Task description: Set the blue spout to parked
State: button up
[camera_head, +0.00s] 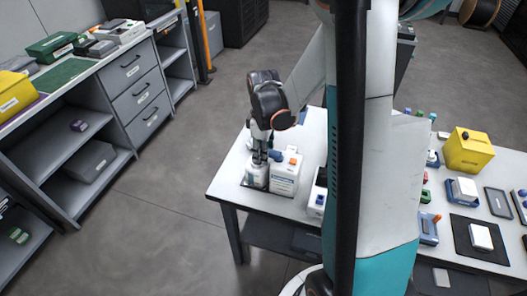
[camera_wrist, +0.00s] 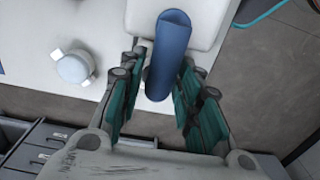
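The blue spout (camera_wrist: 168,52) is a rounded bar on top of a white container (camera_wrist: 195,12) in the wrist view. It points down the picture, between the fingers of my gripper (camera_wrist: 162,68). The fingers stand apart, one on each side of the spout, with a gap at the left; I cannot tell whether the right finger touches it. In the head view my gripper (camera_head: 260,158) is over a white bottle (camera_head: 255,176) at the table's left end. A bit of blue (camera_head: 275,155) shows beside the fingers; most of the spout is hidden there.
A white container with an orange cap (camera_head: 286,178) stands close to the right of the bottle. My arm and column hide the table's middle. A yellow box (camera_head: 468,150) and several small devices are at the right. Grey shelving (camera_head: 75,150) is at the left, across open floor.

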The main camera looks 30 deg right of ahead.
grip_shut()
jog(key=shift+s+a+n, duration=0.2)
jog(key=shift+a+n, duration=0.1)
jog(key=shift+n, duration=0.5)
jog(key=o, duration=0.6)
grip_release()
jog(key=shift+r, duration=0.1)
notch_tip(320, 180, up, 12)
